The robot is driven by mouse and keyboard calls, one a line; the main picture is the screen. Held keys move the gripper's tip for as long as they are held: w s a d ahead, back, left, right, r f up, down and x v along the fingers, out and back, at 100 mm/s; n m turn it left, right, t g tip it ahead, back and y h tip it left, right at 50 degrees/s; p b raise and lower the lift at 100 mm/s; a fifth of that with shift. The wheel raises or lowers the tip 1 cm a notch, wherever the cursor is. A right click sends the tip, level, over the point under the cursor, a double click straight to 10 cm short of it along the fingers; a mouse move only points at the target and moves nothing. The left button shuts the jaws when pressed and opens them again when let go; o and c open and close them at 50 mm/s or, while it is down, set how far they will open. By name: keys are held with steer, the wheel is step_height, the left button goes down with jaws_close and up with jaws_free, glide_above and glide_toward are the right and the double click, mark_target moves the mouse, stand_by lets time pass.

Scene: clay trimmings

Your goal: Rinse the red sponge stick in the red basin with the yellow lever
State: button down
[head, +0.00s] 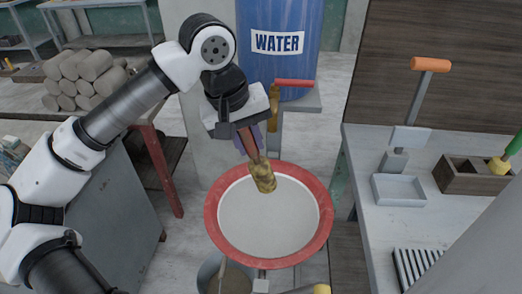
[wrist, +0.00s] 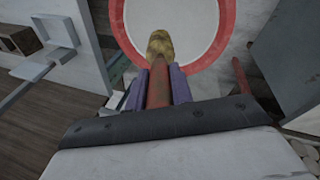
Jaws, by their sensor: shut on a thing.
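My gripper (head: 250,143), with purple fingers, is shut on the red handle of the sponge stick (head: 263,177). The stick points down, and its sponge end is mottled yellow-brown. In the wrist view the red handle (wrist: 158,90) runs between the fingers (wrist: 158,88). The red basin (head: 212,226) has a red rim and a pale inside. The sponge end shows over the basin's far part; I cannot tell whether it touches anything. The wrist view shows the basin's rim (wrist: 226,35) too. A yellow lever end (head: 320,289) shows at the bottom edge, below the basin.
A blue water barrel (head: 260,75) with a brass tap and red handle (head: 294,83) stands behind the basin. A grey bucket (head: 208,272) is below. The right table holds a grey tray (head: 398,190) and a wooden box (head: 462,184) with a green-handled sponge stick (head: 512,146).

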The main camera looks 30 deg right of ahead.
step_height(320, 180, down, 12)
steer(key=s+d+b, duration=0.1)
steer(key=s+b, duration=0.1)
steer(key=b, duration=0.6)
steer(key=shift+s+d+r+m, duration=0.15)
steer(key=shift+s+m, duration=0.05)
steer(key=shift+m, duration=0.2)
steer(key=shift+d+b, duration=0.2)
steer(key=shift+b, duration=0.2)
steer(key=shift+d, duration=0.25)
steer(key=shift+a, duration=0.1)
stand_by(0.4)
steer(key=shift+a+b, duration=0.35)
steer(key=shift+b, duration=0.15)
steer(key=shift+d, duration=0.1)
